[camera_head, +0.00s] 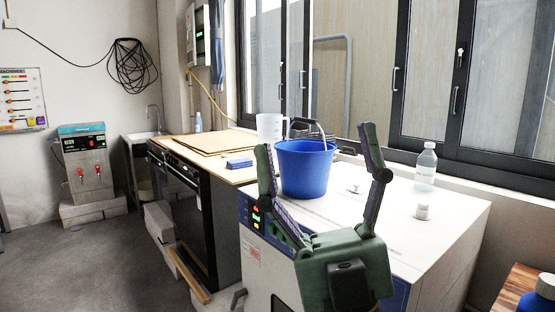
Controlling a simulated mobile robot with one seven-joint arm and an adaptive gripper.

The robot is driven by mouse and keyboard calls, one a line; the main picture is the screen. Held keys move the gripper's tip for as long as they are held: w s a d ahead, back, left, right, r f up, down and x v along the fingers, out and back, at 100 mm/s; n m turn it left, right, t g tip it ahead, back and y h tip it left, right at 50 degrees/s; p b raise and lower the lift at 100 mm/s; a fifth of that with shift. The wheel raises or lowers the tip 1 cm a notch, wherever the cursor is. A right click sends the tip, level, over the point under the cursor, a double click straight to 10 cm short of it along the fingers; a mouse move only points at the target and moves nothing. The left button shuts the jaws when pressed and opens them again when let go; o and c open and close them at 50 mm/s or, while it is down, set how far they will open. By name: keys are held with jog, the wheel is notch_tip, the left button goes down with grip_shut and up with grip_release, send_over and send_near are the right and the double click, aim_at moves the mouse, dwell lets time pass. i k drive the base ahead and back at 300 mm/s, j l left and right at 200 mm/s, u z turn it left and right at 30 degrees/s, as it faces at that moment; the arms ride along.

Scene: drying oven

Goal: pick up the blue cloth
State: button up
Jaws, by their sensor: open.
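A small flat blue piece (239,163), which looks like the folded blue cloth, lies on the wooden bench top, near its right end. It is too small to make out its weave. My gripper (317,138) is in the foreground, with its two green and dark fingers spread wide and pointing up. It is open and holds nothing. The blue piece shows to the left of my left finger, further back and apart from it.
A blue bucket (304,170) stands on the white oven top (400,240), behind my fingers in the picture. A clear bottle (426,165) and a small white jar (422,211) stand to the right. A translucent jug (271,129) stands behind. Floor at left is clear.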

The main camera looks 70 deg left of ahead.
aim_at(245, 162)
jog(key=u, duration=2.3)
